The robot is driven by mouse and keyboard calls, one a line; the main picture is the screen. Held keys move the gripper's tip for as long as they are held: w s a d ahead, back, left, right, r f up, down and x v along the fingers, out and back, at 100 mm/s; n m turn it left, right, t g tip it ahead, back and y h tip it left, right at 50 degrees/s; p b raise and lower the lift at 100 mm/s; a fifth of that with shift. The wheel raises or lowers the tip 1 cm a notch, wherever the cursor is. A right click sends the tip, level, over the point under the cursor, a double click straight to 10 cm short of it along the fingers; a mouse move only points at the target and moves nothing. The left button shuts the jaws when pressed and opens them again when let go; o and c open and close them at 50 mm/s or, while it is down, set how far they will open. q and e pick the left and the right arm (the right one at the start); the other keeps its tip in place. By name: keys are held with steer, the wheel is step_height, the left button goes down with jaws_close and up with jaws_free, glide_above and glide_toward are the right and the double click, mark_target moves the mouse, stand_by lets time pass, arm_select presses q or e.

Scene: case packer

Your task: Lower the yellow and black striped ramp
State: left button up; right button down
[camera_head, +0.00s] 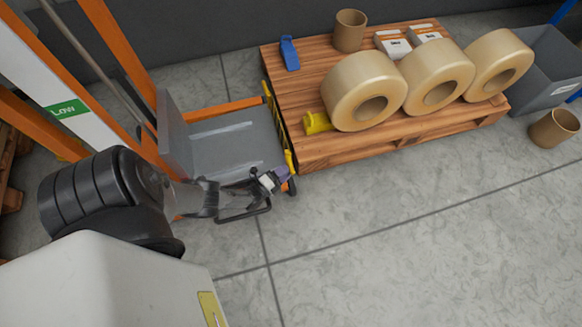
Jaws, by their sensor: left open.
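The yellow and black striped ramp (288,160) shows as a narrow band along the right edge of a grey platform (235,138), beside the wooden pallet. It looks raised and is seen nearly edge-on, so its exact tilt is hard to tell. My left gripper (277,180) is open at the near end of the ramp, very close to it. I cannot tell whether it touches the ramp. The left arm reaches in from the lower left and covers part of the platform's near side. My right gripper is not in view.
The wooden pallet (310,155) holds large tan rolls (350,85), a brown cup (350,32), white boxes (393,44), and blue (289,52) and yellow (318,123) items. An orange and white frame (125,50) stands left. The floor in front is clear.

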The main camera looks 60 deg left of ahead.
mark_target(291, 166)
arm_select(q)
steer(key=shift+b+x, duration=0.35)
steer(key=shift+x, duration=1.5)
steer(key=shift+c, duration=0.2)
jaws_close()
